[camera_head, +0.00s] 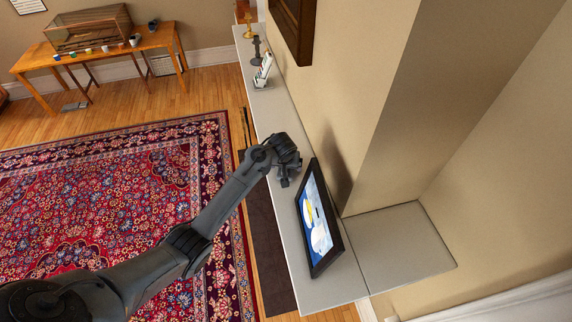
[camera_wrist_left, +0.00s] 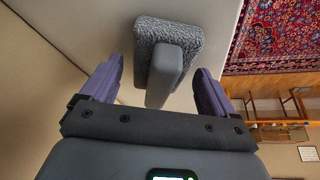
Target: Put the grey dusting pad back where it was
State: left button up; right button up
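The grey dusting pad (camera_wrist_left: 185,32), a speckled block with a smooth grey handle (camera_wrist_left: 163,75), is in the left wrist view. It appears to rest on the pale shelf surface. My left gripper (camera_wrist_left: 157,80) has its two purple fingers spread on either side of the handle, with a gap visible on both sides. In the head view my left gripper (camera_head: 287,170) is over the long pale shelf (camera_head: 270,119), just beyond the framed picture. I cannot make out the pad there; the gripper seems to hide it. My right gripper is not in view.
The framed picture (camera_head: 318,222) stands on the shelf close to my left gripper, by the wall corner. Farther along stand a small white holder (camera_head: 263,72) and a gold-coloured object (camera_head: 249,25). A red patterned rug (camera_head: 110,210) and a wooden table (camera_head: 100,56) are to the left.

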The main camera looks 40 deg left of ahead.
pick_arm(q)
jog(key=shift+r, duration=0.15)
jog(key=b+v, duration=0.1)
jog(key=v, duration=1.1)
jog(key=s+d+f, duration=0.1)
jog(key=s+f, duration=0.1)
jog(key=s+d+f+m, duration=0.1)
jog(key=s+f, duration=0.1)
jog(key=s, duration=0.1)
jog(key=s+d+f+m, duration=0.1)
jog(key=s+d+f, duration=0.1)
jog(key=s, duration=0.1)
jog(key=shift+f, duration=0.3)
jog(key=s+d+f+m+h, duration=0.1)
jog(key=s+d+m, duration=0.2)
jog(key=s, duration=0.8)
jog(key=s+d+f+m+h, duration=0.1)
jog(key=s+d+f+m, duration=0.1)
jog(key=s+d, duration=0.6)
jog(key=s+m, duration=0.1)
jog(key=s, duration=0.3)
